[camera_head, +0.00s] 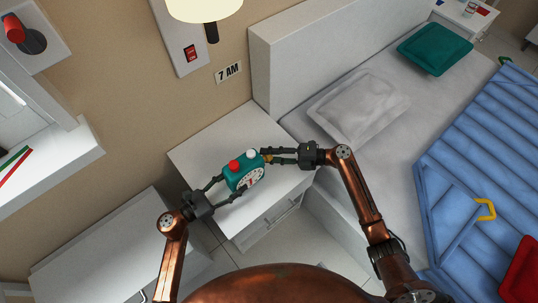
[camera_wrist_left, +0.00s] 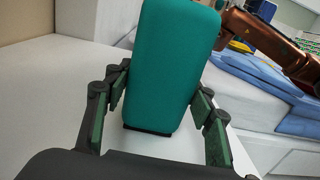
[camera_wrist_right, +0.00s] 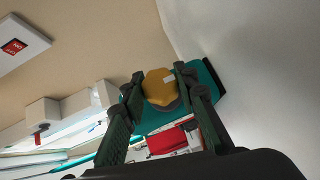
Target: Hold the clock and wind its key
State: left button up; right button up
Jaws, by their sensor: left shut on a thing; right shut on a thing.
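The teal alarm clock (camera_head: 240,180) has a red and a white knob on top and a pale dial on its front. It is over the white bedside cabinet top; I cannot tell whether it touches it. My left gripper (camera_head: 234,184) is shut on the clock body from the left end. In the left wrist view the clock's plain teal side (camera_wrist_left: 172,60) fills the space between the fingers. My right gripper (camera_head: 268,156) is shut on the yellow key at the clock's right side. The key (camera_wrist_right: 160,88) shows as a rounded knob between the fingers in the right wrist view.
The white bedside cabinet (camera_head: 205,150) has bare room around the clock. A bed with a grey pillow (camera_head: 358,105) and a green cushion (camera_head: 435,48) stands to the right.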

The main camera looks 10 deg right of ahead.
jog(key=c, duration=0.4)
jog(key=shift+c, duration=0.2)
jog(key=m+g+h, duration=0.2)
jog(key=h, duration=0.1)
jog(key=shift+m, duration=0.4)
jog(key=m+g+h, duration=0.2)
jog(key=g, duration=0.1)
jog(key=m+g+h, duration=0.3)
jog(key=g, duration=0.1)
jog(key=shift+a, duration=0.1)
jog(key=shift+w+m+g+h, duration=0.2)
jog(key=shift+m+g+h, duration=0.45)
jog(key=shift+g, duration=0.65)
jog(key=shift+s+f+m+g, duration=0.1)
jog(key=shift+s+m+g, duration=0.1)
jog(key=shift+m+g, duration=0.1)
jog(key=o, duration=1.2)
